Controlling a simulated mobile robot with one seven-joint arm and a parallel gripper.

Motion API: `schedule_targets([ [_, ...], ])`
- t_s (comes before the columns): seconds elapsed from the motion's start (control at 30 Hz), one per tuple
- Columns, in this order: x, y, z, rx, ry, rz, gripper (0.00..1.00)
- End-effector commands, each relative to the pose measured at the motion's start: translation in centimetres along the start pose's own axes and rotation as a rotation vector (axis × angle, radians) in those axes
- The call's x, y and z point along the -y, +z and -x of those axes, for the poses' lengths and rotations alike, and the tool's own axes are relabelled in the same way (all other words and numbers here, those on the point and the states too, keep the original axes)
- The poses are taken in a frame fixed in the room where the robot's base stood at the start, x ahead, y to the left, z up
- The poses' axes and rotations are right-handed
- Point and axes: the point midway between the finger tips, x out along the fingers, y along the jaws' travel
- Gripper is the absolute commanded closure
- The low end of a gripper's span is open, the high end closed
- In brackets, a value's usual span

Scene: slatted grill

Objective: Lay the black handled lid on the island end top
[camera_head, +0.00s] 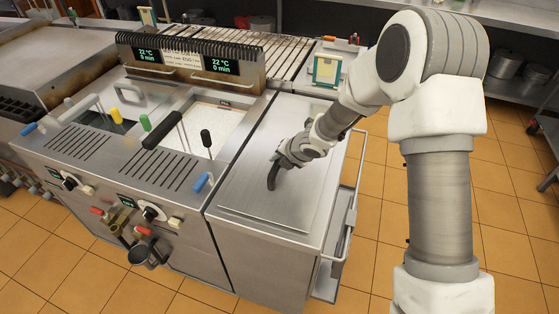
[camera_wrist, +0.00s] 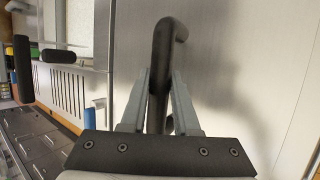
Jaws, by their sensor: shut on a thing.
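The black handle of the lid (camera_head: 272,175) juts from my gripper (camera_head: 290,160) in the head view, over the island end top (camera_head: 322,224). A flat brushed-steel sheet lies beneath the handle and looks like the lid's plate. I cannot tell whether it rests fully on the top or sits just above it. In the wrist view the bent black handle (camera_wrist: 163,50) runs between the two grey fingers of my gripper (camera_wrist: 160,80), which are shut on it. The handle's shadow falls on the steel to its right. The handle's lower part is hidden by my gripper.
A slatted grill (camera_head: 285,48) and a small framed card (camera_head: 326,70) are behind. A rail (camera_head: 352,200) runs along the right side, with open tiled floor beyond.

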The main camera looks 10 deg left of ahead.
Motion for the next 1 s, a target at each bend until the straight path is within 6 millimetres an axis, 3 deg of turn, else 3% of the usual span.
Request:
schedule_targets([
  [0.13,0.1,0.0,-0.3,0.002,0.003,0.001,1.00],
  [0.17,0.0,0.0,-0.2,0.002,0.003,0.001,0.69],
  [0.3,0.0,0.0,-0.2,0.002,0.002,0.001,0.44],
  [0.37,0.1,0.0,-0.2,0.001,0.002,0.001,0.36],
  [0.77,0.2,-0.1,0.6,0.000,-0.001,0.000,0.36],
  [1.0,0.0,0.2,5.5,0.004,0.000,0.000,0.36],
])
